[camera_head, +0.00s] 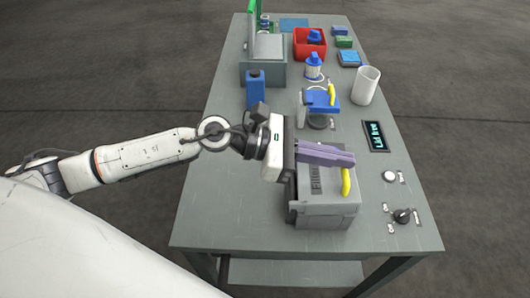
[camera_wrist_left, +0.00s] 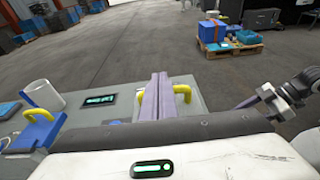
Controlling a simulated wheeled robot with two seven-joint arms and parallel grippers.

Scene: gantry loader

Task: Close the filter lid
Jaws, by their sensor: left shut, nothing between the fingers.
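The filter box (camera_head: 325,212) is a grey box with dark lettering at the near end of the table in the head view. A yellow handle (camera_head: 346,183) stands at its right end; it also shows in the wrist view (camera_wrist_left: 183,91). My left gripper (camera_head: 352,159) is shut and empty, its purple fingers reaching across above the box, beside the handle. The fingers also show in the wrist view (camera_wrist_left: 158,88). The gripper hides part of the lid, and I cannot tell how far the lid stands open. My right gripper (camera_wrist_left: 243,103) shows small at the right of the wrist view.
A display (camera_head: 376,136), a white button (camera_head: 389,176) and a black knob (camera_head: 402,215) lie along the table's right side. A blue fixture (camera_head: 323,100) with a yellow handle, a white cup (camera_head: 366,86), a blue bottle (camera_head: 255,90) and a red bin (camera_head: 310,44) stand farther back.

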